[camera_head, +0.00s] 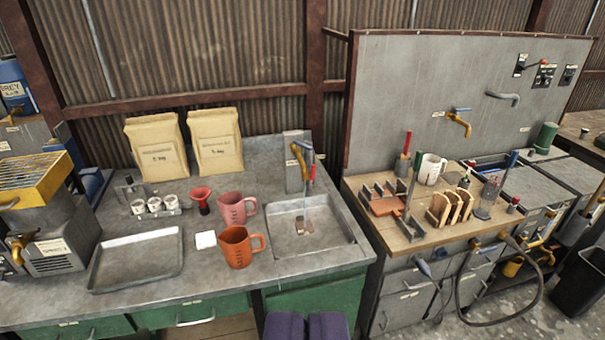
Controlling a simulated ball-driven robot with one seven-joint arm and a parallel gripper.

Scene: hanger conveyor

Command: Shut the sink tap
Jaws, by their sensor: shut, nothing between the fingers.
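Small brownish pieces (304,226) lie on the sink floor. The exact lever position is too small to tell. My gripper (306,322) shows as two dark purple fingers at the bottom edge. It is shut and empty, in front of the counter and well short of the tap.
An orange jug (237,247) and pink jug (236,208) stand left of the sink, near a red funnel (201,196) and an empty tray (137,260). Paper sacks (215,141) stand behind. Right is a wooden-topped bench (408,236) with a wall tap (458,122) above.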

